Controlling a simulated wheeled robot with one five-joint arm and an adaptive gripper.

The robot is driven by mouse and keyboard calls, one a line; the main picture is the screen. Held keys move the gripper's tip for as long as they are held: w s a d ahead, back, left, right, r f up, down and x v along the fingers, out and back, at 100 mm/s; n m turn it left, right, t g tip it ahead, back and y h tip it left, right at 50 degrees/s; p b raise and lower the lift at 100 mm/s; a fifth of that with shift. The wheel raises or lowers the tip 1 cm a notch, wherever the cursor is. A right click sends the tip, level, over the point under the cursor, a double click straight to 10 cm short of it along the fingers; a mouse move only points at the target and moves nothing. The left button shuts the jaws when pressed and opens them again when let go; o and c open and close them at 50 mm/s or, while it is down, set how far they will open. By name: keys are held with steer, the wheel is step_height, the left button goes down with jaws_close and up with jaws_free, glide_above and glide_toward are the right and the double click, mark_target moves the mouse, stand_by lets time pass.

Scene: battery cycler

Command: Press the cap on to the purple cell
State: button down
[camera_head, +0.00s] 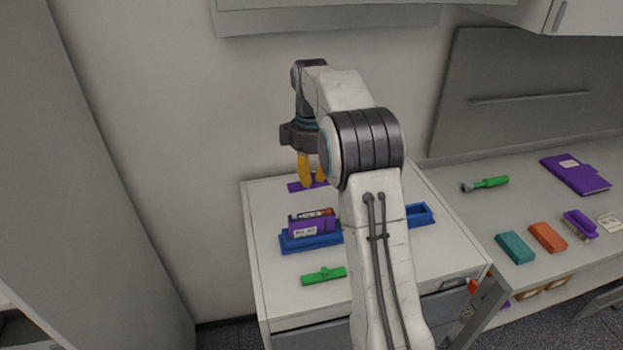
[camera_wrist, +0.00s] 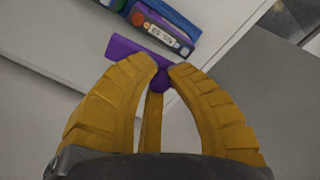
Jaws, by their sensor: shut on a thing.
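My gripper (camera_head: 313,184) is shut on the knob of a purple cap, a flat bar (camera_head: 296,187), behind the cell holder. In the wrist view my gripper's yellow fingers (camera_wrist: 162,72) close around the knob, and the cap's bar (camera_wrist: 126,47) juts out to the upper left. I cannot tell whether the cap touches the bench top. The purple cell (camera_head: 303,230) stands in the left part of a blue holder (camera_head: 297,245), its dark top with an orange part showing. The cell also shows in the wrist view (camera_wrist: 165,33), apart from the cap.
A green cap (camera_head: 324,275) lies on the white bench (camera_head: 300,299) in front of the holder. My arm hides the holder's middle; its right part (camera_head: 420,215) looks empty. On the right bench lie a green-handled tool (camera_head: 489,183), teal block (camera_head: 515,248), orange block (camera_head: 548,237) and purple folder (camera_head: 575,174).

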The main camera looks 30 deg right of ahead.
steer(key=shift+s, duration=0.15)
steer(key=shift+s+a+m, duration=0.1)
steer(key=shift+s+m, duration=0.15)
steer(key=shift+m, duration=0.15)
steer(key=shift+f, duration=0.2)
steer(key=b, duration=0.5)
glide_above(312, 215)
step_height(312, 215, down, 5)
steer(key=shift+f, duration=0.1)
steer(key=shift+f+b, duration=0.75)
steer(key=shift+f, duration=0.2)
steer(key=shift+f+p, duration=0.1)
steer(key=shift+p, duration=0.4)
stand_by(1.0)
steer(key=shift+f, duration=0.45)
stand_by(0.8)
